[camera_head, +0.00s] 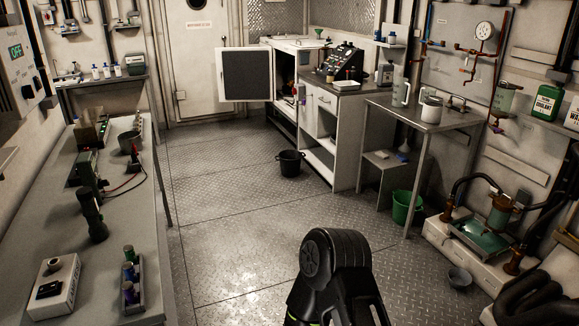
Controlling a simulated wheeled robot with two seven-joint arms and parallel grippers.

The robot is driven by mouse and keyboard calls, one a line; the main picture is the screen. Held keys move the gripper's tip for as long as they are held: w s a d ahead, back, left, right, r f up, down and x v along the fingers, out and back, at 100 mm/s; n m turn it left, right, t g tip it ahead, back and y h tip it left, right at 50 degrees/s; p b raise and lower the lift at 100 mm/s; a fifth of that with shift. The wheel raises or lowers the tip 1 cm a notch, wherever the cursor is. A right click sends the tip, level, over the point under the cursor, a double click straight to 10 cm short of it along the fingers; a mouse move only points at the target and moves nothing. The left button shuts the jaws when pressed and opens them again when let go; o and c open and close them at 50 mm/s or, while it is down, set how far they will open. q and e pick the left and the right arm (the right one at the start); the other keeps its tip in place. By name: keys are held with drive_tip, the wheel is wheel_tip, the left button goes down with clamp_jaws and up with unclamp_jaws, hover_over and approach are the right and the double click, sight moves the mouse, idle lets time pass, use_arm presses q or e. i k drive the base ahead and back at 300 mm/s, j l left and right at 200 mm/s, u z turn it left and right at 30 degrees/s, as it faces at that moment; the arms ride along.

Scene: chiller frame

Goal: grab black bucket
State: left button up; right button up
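The black bucket (290,163) stands upright on the metal floor, in front of the white cabinet near the middle of the room. It looks empty inside, though its bottom is dark. Its handle shows at the rim. A black arm link of mine rises at the bottom centre, well apart from the bucket. Neither gripper's fingers show in the head view.
Open chequered floor (225,220) lies before the bucket. A long grey bench (110,215) runs along the left. A green bucket (407,207) stands under the steel table (425,122).

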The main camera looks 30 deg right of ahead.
sight(290, 164)
drive_tip(key=i+l+z, duration=0.25)
drive_tip(key=l, duration=0.45)
drive_tip(key=i+l+z, duration=0.2)
drive_tip(key=i+l, duration=0.25)
drive_tip(key=l, duration=0.15)
drive_tip(key=i+l+z, duration=0.25)
drive_tip(key=i+l, duration=0.15)
drive_tip(key=l, duration=0.15)
drive_tip(key=i+u, duration=0.15)
drive_tip(key=i, duration=0.5)
drive_tip(key=i+l+u, duration=0.15)
drive_tip(key=i, duration=0.55)
drive_tip(key=i+l+u, duration=0.15)
drive_tip(key=i, duration=0.5)
drive_tip(key=i+z, duration=0.2)
drive_tip(key=i, duration=0.35)
drive_tip(key=i+j+z, duration=0.2)
drive_tip(key=i, duration=0.35)
drive_tip(key=i+z, duration=0.15)
drive_tip(key=i, duration=0.45)
drive_tip(key=i+j+z, duration=0.2)
drive_tip(key=i, duration=0.3)
drive_tip(key=i+z, duration=0.45)
drive_tip(key=i+j+z, duration=0.25)
drive_tip(key=z, duration=0.15)
drive_tip(key=i+j+z, duration=0.85)
drive_tip(key=k, duration=0.05)
